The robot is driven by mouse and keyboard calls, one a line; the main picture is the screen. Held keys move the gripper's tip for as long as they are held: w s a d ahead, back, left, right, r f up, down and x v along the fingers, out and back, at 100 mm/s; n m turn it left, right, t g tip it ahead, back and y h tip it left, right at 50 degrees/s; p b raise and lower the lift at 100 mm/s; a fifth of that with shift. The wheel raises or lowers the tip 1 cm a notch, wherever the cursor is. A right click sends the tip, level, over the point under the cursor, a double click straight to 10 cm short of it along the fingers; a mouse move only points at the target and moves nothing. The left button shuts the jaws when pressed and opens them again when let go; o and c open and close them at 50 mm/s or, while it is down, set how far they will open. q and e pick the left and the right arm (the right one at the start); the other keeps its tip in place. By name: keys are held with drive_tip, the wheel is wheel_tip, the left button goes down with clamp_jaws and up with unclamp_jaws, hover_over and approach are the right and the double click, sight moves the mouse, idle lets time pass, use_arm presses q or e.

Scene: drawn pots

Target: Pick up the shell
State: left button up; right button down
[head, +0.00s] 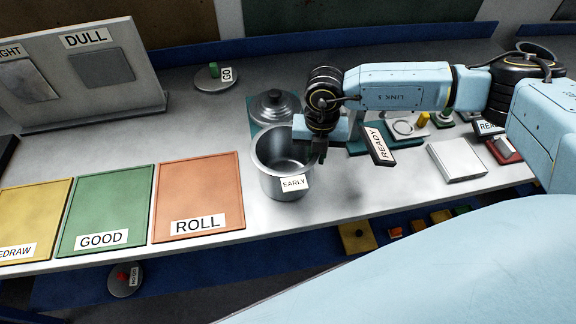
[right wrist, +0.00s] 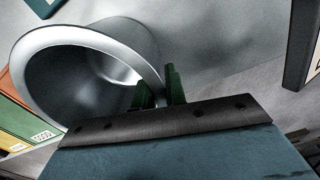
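The shell, a silver open-topped metal pot (head: 264,172) with an "EARLY" tag on its front, is upright near the front edge of the grey table in the head view. In the right wrist view the shell (right wrist: 50,45) shows its round mouth at the left. My right gripper (head: 318,158) points down at the shell's right rim. In the right wrist view its green fingers (right wrist: 160,90) are close together, one inside the rim and one outside, with the wall between them. I cannot tell whether the shell's base touches the table. My left gripper is not in view.
A lidded pot (head: 274,106) on a teal mat stands just behind the shell. An orange "ROLL" mat (head: 198,190) and a green "GOOD" mat (head: 107,205) lie to the left.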

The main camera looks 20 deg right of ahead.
drive_tip(key=shift+s+d, duration=0.1)
idle(0.3)
wheel_tip(320, 180, up, 10)
drive_tip(key=shift+b, duration=0.55)
